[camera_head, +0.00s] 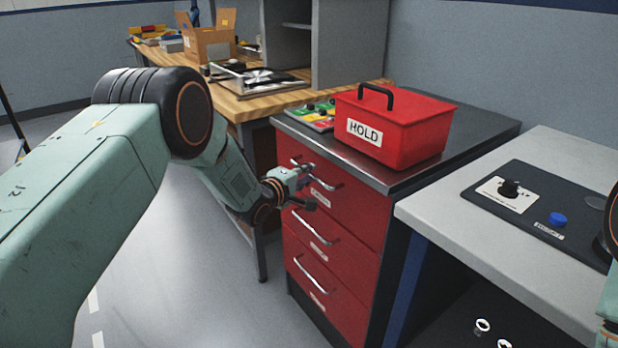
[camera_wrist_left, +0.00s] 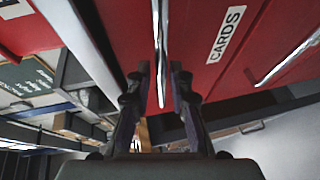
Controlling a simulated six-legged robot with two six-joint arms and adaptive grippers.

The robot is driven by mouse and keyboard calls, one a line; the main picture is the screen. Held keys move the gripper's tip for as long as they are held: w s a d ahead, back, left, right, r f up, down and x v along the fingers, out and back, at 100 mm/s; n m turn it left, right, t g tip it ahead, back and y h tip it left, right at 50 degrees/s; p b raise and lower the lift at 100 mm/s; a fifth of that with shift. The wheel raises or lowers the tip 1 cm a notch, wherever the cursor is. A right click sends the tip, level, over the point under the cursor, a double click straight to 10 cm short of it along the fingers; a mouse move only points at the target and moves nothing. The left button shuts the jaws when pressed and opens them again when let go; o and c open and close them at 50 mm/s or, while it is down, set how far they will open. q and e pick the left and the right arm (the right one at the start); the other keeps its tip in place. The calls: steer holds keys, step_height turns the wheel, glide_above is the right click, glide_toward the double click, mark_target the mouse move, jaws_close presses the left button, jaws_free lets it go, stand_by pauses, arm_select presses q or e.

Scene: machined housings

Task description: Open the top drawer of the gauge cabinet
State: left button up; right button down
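The gauge cabinet (camera_head: 372,290) is red with a dark worktop and three drawers down its front. Its top drawer (camera_head: 352,215) looks shut, flush with the others. The top drawer's chrome handle (camera_wrist_left: 159,50) runs between the two fingers of my left gripper (camera_wrist_left: 161,80) in the left wrist view, with small gaps on both sides. The gripper is open around the handle and also shows in the head view (camera_head: 307,185), covering part of the handle. A label reading CARDS (camera_wrist_left: 226,34) is beside the handle. My right gripper is out of view.
A red HOLD box (camera_head: 405,125) and a tray of coloured pieces (camera_head: 312,115) stand on the cabinet top. A wooden bench (camera_head: 262,104) is behind at left, and a grey table (camera_head: 445,215) with a dark panel is at right. Floor before the drawers is clear.

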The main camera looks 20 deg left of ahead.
arm_select(q)
steer(key=shift+x, duration=0.9)
steer(key=shift+s, duration=0.2)
steer(key=shift+c, duration=0.2)
jaws_close()
